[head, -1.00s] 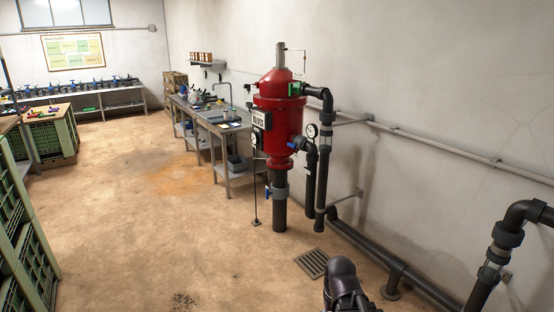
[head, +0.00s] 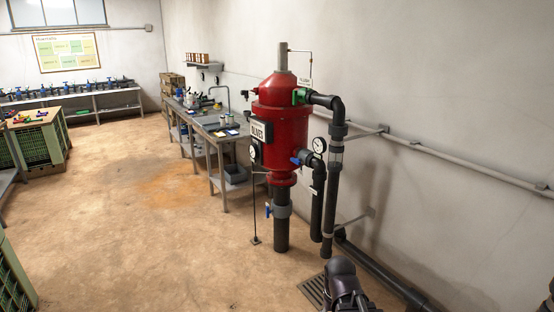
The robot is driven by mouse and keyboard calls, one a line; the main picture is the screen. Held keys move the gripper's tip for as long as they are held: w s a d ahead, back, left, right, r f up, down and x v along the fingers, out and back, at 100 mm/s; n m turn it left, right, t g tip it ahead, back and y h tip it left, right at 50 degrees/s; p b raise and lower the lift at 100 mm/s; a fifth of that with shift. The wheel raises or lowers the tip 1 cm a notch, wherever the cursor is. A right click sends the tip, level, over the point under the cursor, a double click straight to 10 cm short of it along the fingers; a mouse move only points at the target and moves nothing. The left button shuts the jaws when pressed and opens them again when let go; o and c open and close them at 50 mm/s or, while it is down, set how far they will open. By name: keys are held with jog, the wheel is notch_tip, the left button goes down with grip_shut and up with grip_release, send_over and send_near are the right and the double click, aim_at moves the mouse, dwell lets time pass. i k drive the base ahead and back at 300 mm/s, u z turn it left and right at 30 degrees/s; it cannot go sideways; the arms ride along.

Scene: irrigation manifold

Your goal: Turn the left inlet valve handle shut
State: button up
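Several small valves with blue handles (head: 67,87) stand in a row on the long bench against the far wall. They are too small to tell how each handle is turned, and I cannot tell which one is the left inlet valve. The red filter tank (head: 281,125) nearer to me has a blue handle on its right side (head: 296,161) and another blue handle on its lower pipe (head: 268,211). A dark part of my arm shows at the bottom edge. My gripper is not in view.
Green crates (head: 40,147) with a wooden top stand at the left, and another green crate (head: 14,280) is at the lower left. A metal sink bench (head: 226,136) runs along the right wall behind the tank. A floor grate (head: 314,289) lies by the pipes. The middle floor is clear.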

aim_at(297, 161)
jog(key=u, duration=0.05)
jog(key=i, duration=0.85)
jog(key=z, duration=0.05)
jog(key=k, duration=0.65)
jog(key=u, duration=0.35)
jog(key=i, duration=1.7)
jog(key=z, duration=0.5)
